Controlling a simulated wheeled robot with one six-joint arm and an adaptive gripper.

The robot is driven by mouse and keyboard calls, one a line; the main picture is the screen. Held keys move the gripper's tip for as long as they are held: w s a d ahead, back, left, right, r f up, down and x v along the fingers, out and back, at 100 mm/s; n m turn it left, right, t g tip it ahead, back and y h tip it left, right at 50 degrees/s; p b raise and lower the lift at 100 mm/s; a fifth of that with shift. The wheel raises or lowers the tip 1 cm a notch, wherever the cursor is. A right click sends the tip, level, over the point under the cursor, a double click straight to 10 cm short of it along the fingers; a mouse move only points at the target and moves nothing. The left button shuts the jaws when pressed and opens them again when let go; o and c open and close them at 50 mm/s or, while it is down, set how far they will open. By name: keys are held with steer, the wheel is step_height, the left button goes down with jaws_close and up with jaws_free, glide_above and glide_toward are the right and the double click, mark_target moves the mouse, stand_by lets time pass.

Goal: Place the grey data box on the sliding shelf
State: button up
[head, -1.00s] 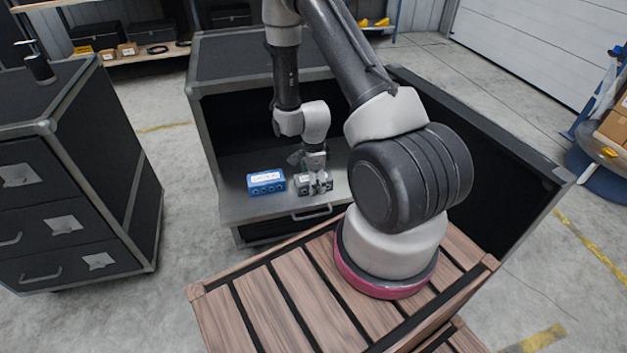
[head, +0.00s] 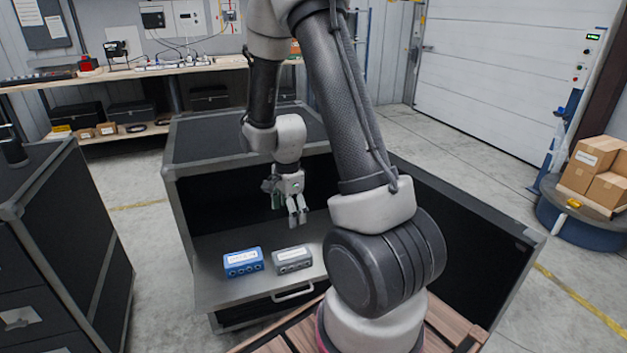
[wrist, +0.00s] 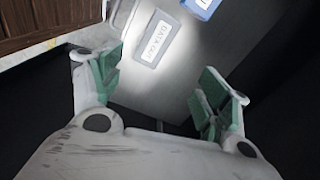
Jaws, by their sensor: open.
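The grey data box (head: 292,259) sits on the metal sliding shelf (head: 228,293), which is pulled out of the black case. A blue box (head: 243,262) stands beside it on the left. My gripper (head: 298,222) is open and empty, above and behind the grey box, apart from it. In the wrist view the grey box (wrist: 155,41), with a white label reading DATA, lies beyond my open fingers (wrist: 158,85). A corner of the blue box (wrist: 203,6) shows at the top edge.
The black case (head: 190,205) surrounds the shelf, with its dark interior behind. A drawer cabinet (head: 60,240) stands at left. A slatted wooden surface (head: 446,322) lies under my arm. The shelf is bare left of the blue box.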

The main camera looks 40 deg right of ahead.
step_height(320, 180, up, 11)
steer(key=s+n+t, duration=0.1)
steer(key=s+n, duration=0.1)
steer(key=n, duration=0.3)
steer(key=s+a+r+n+t, duration=0.2)
steer(key=s+r+n, duration=1.1)
steer(key=s+r, duration=0.3)
steer(key=shift+s+a+r+n+t, duration=0.3)
steer(key=shift+s, duration=0.85)
